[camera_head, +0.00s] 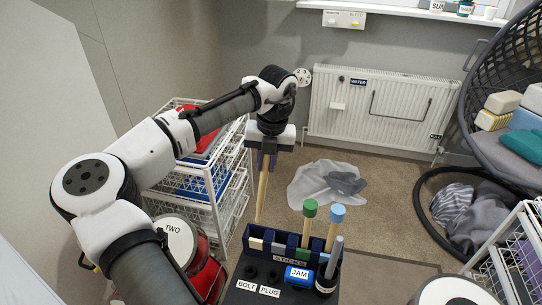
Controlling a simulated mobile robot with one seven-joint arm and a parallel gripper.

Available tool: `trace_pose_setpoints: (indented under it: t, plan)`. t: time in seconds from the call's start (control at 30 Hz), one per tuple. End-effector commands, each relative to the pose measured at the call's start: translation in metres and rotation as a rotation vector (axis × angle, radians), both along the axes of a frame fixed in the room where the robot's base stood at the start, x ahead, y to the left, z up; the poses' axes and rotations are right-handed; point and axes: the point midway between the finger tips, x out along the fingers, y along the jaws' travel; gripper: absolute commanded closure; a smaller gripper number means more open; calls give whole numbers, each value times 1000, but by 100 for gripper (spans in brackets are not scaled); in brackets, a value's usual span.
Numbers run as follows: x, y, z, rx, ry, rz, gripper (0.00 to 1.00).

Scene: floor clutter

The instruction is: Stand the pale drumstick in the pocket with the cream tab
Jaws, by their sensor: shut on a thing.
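My gripper (266,158) is shut on the pale drumstick (262,198), a plain wooden stick that hangs almost upright, leaning slightly, below the fingers. Its lower end is near the left end of the dark stick rack (290,261), above the cream tab (256,243). The stick's tip appears just above the rack; the exact gap to the pocket opening cannot be told. The pocket's inside is hidden. A green-topped stick (309,210) and a blue-topped stick (337,214) stand in pockets further right.
A blue JAM box (298,275) and a dark cup with a grey rod (335,258) stand in front of the rack. White wire drawers (228,196) stand at left, beside a red TWO bin (174,240). A pale cloth (318,184) lies on the floor behind.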

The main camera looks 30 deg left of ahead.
Motion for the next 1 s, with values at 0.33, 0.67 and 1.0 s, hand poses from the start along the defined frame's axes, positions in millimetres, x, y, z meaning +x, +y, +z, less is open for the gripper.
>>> trace_pose_setpoints:
  t: [0.33,0.67,1.0]
  plan:
    - [0,0,-25,1,-2,1,100]
    - [0,0,-46,0,-2,2,100]
    - [0,-1,-69,-3,-1,0,100]
